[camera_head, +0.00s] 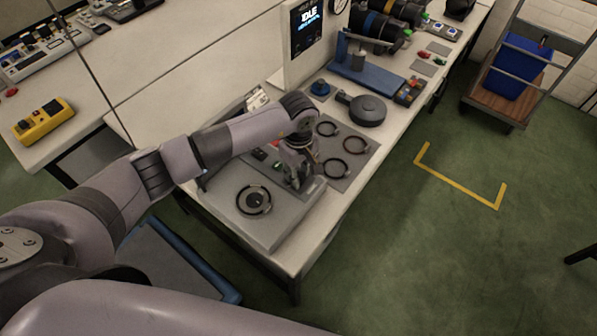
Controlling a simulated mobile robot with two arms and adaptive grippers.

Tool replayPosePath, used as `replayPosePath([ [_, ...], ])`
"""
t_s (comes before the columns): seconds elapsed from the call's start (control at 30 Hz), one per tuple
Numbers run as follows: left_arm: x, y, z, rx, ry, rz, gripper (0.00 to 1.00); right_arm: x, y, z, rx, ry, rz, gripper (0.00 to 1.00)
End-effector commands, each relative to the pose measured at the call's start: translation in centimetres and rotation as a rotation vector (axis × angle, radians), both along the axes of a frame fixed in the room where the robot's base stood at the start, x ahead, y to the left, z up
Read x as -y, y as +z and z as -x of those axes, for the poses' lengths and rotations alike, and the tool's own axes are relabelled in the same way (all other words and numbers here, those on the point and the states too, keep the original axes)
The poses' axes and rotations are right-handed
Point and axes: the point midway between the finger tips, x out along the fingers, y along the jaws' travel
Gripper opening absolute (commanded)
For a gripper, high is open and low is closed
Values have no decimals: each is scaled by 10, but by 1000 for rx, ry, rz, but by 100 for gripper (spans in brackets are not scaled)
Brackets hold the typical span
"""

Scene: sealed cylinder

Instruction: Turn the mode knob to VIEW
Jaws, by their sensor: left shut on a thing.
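My left arm reaches in from the left, and my left gripper (294,182) points down onto the grey control box (235,213) at the near end of the bench. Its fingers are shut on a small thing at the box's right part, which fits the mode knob. The fingers hide the knob, so its pointer and labels cannot be read. A dark round part with a ring around it (254,200) sits on the left part of the box. The display (306,27) behind reads IDLE. My right gripper is not in view.
Several dark rings (355,145) lie on a grey mat right of the gripper. A round grey lid-like part (367,110), a blue fixture (364,77) and a small button box (409,91) stand farther back. A cart with a blue crate (516,67) stands right. The green floor is largely clear.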

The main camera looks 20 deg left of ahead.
Motion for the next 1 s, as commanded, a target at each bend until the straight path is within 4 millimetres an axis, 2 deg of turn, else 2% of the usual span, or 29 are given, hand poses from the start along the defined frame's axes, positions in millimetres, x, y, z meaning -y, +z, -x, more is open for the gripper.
replayPosePath([
  [0.47,-1,-1,0,1,50,-1,0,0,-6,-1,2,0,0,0],
  [0.67,-1,-3,0,1,169,-2,0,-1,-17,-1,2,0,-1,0],
  [1.0,-1,-3,0,2,478,-2,0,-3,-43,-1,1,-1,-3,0],
])
